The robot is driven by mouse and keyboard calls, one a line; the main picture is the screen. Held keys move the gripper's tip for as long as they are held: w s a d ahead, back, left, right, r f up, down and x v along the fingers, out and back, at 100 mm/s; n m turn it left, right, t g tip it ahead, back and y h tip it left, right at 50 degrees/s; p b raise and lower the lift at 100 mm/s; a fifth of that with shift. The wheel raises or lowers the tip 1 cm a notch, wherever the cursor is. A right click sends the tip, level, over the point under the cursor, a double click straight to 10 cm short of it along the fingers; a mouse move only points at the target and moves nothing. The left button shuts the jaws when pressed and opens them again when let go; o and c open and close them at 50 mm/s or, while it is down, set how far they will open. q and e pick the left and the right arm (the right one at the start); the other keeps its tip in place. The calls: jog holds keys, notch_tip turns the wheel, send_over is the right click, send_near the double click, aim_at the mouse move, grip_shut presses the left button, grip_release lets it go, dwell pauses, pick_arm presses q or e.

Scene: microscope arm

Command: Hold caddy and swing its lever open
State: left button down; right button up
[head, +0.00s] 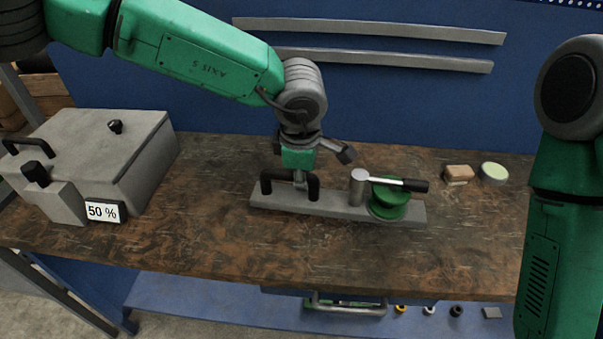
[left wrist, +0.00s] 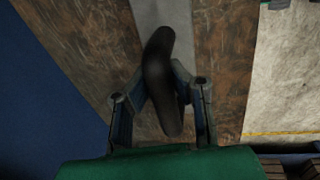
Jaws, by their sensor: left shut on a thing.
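The caddy (head: 335,208) is a long grey plate lying on the wooden bench. It has a black handle (head: 313,188) at its left end, and a grey post and a green spool (head: 389,201) toward its right. The lever (head: 400,182) is a pale rod with a black grip that runs from the post over the spool to the right. My left gripper (head: 299,178) comes down from above and is shut on the black handle. In the left wrist view, the handle (left wrist: 160,80) sits between the fingers. My right arm shows at the right edge, but its gripper is out of view.
A grey box (head: 100,150) with a "50 %" label (head: 103,212) stands at the left of the bench. A tan block (head: 459,172) and a pale green round item (head: 494,171) lie at the back right. The bench front is clear.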

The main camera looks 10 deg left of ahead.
aim_at(304, 198)
pick_arm(q)
jog(key=shift+d+f, duration=0.4)
jog(key=shift+f, duration=0.35)
jog(key=shift+a+f+b, duration=0.2)
jog(key=shift+f+b, duration=0.1)
jog(key=shift+f, duration=0.4)
jog(key=shift+a+f+b, duration=0.15)
jog(key=shift+f+b, duration=0.1)
jog(key=shift+f, duration=0.4)
jog(key=shift+d+f+b, duration=0.15)
jog(key=shift+f, duration=0.4)
jog(key=shift+d+f+b, duration=0.15)
jog(key=shift+f, duration=0.8)
jog(key=shift+a+f, duration=0.15)
jog(key=shift+f, duration=0.05)
pick_arm(e)
notch_tip(304, 198, down, 2)
jog(key=shift+d+f, duration=0.1)
pick_arm(q)
jog(key=shift+f, duration=0.6)
pick_arm(e)
jog(key=shift+f, duration=0.1)
jog(key=shift+c, duration=0.4)
